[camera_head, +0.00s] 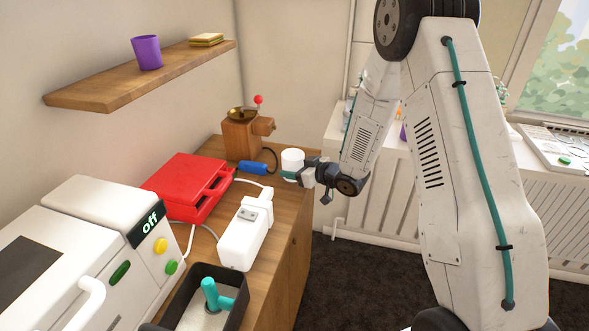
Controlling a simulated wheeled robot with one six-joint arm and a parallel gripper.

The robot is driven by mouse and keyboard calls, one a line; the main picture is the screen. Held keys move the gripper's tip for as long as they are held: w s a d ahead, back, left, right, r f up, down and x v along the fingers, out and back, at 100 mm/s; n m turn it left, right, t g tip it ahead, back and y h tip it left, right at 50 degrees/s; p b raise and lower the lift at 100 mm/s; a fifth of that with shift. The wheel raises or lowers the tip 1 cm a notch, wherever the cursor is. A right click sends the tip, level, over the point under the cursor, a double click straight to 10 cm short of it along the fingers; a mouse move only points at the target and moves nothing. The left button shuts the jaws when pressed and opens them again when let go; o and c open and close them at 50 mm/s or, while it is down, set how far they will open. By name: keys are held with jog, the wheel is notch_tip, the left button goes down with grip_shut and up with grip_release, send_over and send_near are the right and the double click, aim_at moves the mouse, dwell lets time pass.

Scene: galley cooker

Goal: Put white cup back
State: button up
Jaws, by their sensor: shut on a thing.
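The white cup (292,160) is at the far end of the wooden counter, near its right edge. My gripper (291,175) reaches in from the right and is shut on the cup. The cup looks upright. Whether its base touches the counter top I cannot tell, as the gripper covers part of its lower side.
A coffee grinder (242,137) and a blue-handled thing (252,168) are left of the cup. A red box (189,187) and a white device (244,237) stand nearer. A shelf (110,92) above holds a purple cup (147,52) and a sandwich (206,40).

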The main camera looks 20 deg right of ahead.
jog(key=o, duration=1.1)
jog(key=shift+f, duration=0.1)
